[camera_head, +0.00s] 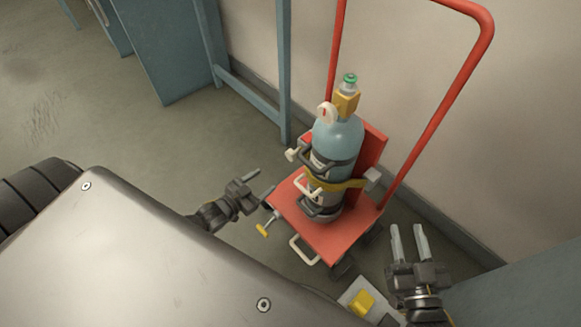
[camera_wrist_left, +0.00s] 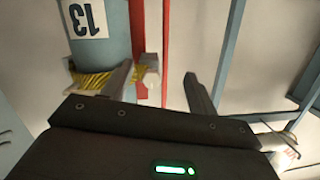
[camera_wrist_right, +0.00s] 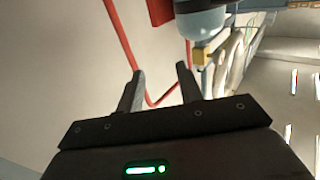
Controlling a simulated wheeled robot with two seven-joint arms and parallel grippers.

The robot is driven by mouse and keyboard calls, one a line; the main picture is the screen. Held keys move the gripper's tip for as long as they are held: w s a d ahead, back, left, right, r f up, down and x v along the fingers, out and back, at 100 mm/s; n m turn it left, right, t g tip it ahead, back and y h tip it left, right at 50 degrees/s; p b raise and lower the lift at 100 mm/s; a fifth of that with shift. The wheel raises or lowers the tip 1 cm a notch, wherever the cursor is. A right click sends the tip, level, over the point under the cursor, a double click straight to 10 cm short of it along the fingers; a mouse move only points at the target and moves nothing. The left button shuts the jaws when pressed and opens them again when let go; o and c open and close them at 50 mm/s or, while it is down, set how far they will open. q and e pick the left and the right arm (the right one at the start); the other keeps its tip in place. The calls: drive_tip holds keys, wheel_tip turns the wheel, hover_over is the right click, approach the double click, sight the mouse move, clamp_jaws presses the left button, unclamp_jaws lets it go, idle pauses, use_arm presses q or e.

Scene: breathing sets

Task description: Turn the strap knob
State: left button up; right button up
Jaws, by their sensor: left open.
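A blue-grey gas cylinder (camera_head: 338,140) stands upright on a red cart (camera_head: 335,237). A yellow strap (camera_head: 345,185) wraps its lower half, with a pale grey knob-like block (camera_head: 373,177) at the strap's right end. In the left wrist view the strap (camera_wrist_left: 92,82) shows below a "13" label, and a pale block (camera_wrist_left: 149,64) appears beside the left fingertip. My left gripper (camera_head: 262,183) is open and empty, left of the cart and apart from the cylinder. My right gripper (camera_head: 406,228) is open and empty, right of the cart. Which fitting is the strap knob is not certain.
The cart's red handle frame (camera_head: 440,112) rises behind and right of the cylinder. A yellow T-handle (camera_head: 263,230) is at the cart's left front. A yellow block on a pale base (camera_head: 361,302) is near my right arm. Blue shelving (camera_head: 284,70) stands behind.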

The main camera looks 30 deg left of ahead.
use_arm(q)
drive_tip(key=m+t+h+b, duration=0.1)
drive_tip(key=t+h+b, duration=0.1)
approach(288, 157)
drive_tip(key=b+x, duration=0.2)
drive_tip(key=x, duration=0.8)
drive_tip(key=shift+w+d, duration=0.1)
drive_tip(key=shift+d, duration=0.05)
drive_tip(key=shift+w+d+r, duration=0.1)
drive_tip(key=shift+w+d, duration=0.05)
drive_tip(key=shift+w, duration=0.25)
use_arm(e)
drive_tip(key=s+d+r+t+y, duration=0.1)
drive_tip(key=r+t, duration=0.2)
drive_tip(key=r, duration=0.2)
drive_tip(key=s+r+t+y, duration=0.2)
drive_tip(key=r, duration=0.4)
drive_tip(key=shift+s+d+r+t, duration=0.25)
drive_tip(key=shift+d+r+t, duration=0.05)
drive_tip(key=shift+d+t, duration=0.1)
use_arm(q)
drive_tip(key=c, duration=1)
